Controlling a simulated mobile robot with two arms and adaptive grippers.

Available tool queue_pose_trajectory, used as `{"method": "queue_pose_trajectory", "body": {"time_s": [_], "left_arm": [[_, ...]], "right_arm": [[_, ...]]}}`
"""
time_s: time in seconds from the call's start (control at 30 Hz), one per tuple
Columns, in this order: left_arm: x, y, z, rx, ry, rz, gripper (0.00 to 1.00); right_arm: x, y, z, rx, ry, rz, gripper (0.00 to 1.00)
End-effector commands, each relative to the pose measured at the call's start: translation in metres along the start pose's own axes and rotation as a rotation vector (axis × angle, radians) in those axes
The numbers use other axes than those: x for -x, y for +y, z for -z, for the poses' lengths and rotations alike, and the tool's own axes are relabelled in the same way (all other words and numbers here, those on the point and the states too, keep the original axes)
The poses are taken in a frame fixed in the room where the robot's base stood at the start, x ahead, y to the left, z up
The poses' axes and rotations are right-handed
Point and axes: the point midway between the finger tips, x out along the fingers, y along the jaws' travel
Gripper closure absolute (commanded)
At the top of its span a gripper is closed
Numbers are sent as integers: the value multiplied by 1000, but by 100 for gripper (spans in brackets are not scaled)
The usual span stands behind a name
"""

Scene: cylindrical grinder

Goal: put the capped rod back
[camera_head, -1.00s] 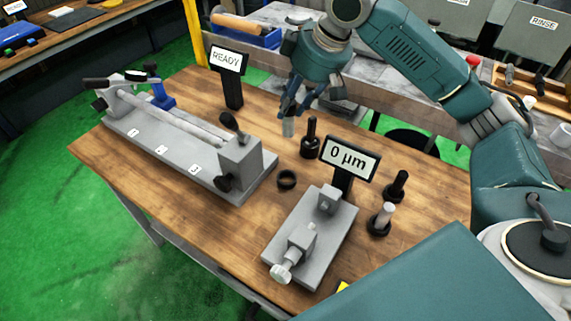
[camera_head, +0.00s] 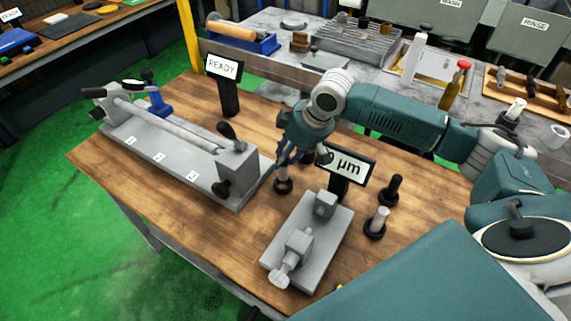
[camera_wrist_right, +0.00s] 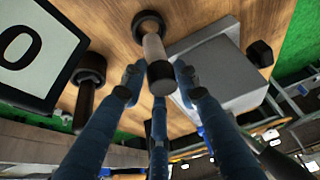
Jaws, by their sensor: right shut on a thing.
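My right gripper (camera_head: 285,160) points down at the middle of the table, beside the grinder's end block. It is shut on the capped rod (camera_wrist_right: 154,48), a grey rod with a dark cap at its near end. The rod's lower end is at a black ring holder (camera_head: 283,187), which also shows in the right wrist view (camera_wrist_right: 148,18). I cannot tell whether the rod is fully seated in it. In the head view the gripper hides most of the rod. My left gripper is not in view.
The grinder (camera_head: 165,150) lies to the left, its end block (camera_head: 237,165) close to the gripper. A gauge fixture (camera_head: 310,240) and its display (camera_head: 350,166) are at right. A black rod (camera_head: 393,188) and a light rod (camera_head: 378,219) stand further right.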

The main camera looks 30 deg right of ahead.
Motion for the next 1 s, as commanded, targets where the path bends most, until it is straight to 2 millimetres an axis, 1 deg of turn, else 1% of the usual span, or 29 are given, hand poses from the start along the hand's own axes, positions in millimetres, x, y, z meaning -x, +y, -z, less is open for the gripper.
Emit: {"method": "queue_pose_trajectory", "body": {"time_s": [0.2, 0.27, 0.67, 0.7, 0.77, 0.8, 1.0], "left_arm": [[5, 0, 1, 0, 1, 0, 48], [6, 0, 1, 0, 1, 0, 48], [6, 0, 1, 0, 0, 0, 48], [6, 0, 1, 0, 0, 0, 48], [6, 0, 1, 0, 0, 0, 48], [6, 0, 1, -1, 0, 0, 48], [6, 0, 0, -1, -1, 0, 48]], "right_arm": [[-28, -1, -12, -1, 0, 2, 100], [-32, -1, -14, 0, 0, 1, 100], [-37, 0, -16, 0, 2, 0, 100], [-38, 0, -18, 0, -2, 1, 66], [-38, 0, -18, 0, -2, 1, 54], [-38, 0, -18, 0, -2, 1, 51], [-38, 0, -18, 0, -2, 1, 51]]}}
